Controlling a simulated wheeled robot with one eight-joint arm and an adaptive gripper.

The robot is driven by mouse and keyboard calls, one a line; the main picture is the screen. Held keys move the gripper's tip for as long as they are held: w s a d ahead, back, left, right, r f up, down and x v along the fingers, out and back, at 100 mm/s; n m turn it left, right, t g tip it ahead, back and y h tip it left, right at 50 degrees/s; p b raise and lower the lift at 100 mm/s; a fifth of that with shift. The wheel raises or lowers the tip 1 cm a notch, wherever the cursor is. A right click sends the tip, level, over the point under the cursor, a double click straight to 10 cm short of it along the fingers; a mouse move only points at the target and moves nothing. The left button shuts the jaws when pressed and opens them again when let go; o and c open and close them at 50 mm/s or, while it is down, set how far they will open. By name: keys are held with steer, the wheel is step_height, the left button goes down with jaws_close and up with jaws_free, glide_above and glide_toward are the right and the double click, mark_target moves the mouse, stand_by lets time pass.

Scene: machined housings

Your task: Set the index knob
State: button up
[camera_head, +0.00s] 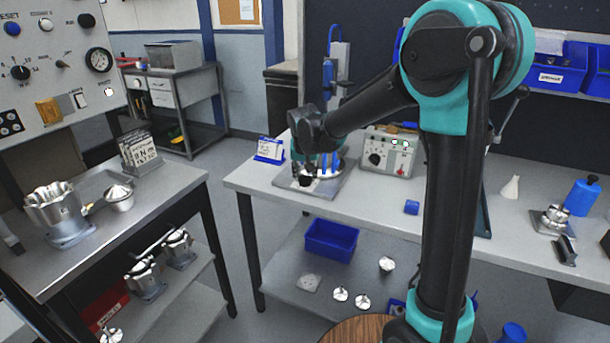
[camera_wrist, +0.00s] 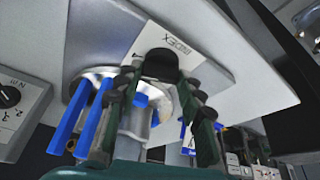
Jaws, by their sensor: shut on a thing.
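The index knob is a black knob (camera_wrist: 161,64) on a light plate (camera_wrist: 205,62) lettered INDEX, which appears upside down in the wrist view. My gripper (camera_wrist: 163,84) has its two dark fingers on either side of the knob and is shut on it. In the head view my gripper (camera_head: 314,168) reaches down over the grey plate (camera_head: 338,188) on the middle bench. The dark knob (camera_head: 305,182) shows just below it there. Any pointer or mark on the knob is hidden or too small to read.
Blue pins (camera_wrist: 92,118) and a round metal part (camera_wrist: 165,100) stand close beside my fingers. A grey control box (camera_head: 388,152) stands right of the plate, and a blue-and-white calendar (camera_head: 269,150) left of it. The bench front (camera_head: 370,212) is mostly clear.

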steer(key=n, duration=0.2)
steer(key=n+y, duration=0.1)
steer(key=n, duration=0.1)
steer(key=shift+d+g+y, duration=0.15)
steer(key=shift+g+y, duration=0.15)
steer(key=n+y, duration=0.1)
steer(key=n, duration=0.3)
steer(key=shift+w+g, duration=0.15)
steer(key=shift+g, duration=0.25)
steer(key=shift+n+y, duration=0.3)
steer(key=shift+n, duration=0.2)
steer(key=o, duration=1.2)
steer(key=shift+c, duration=0.2)
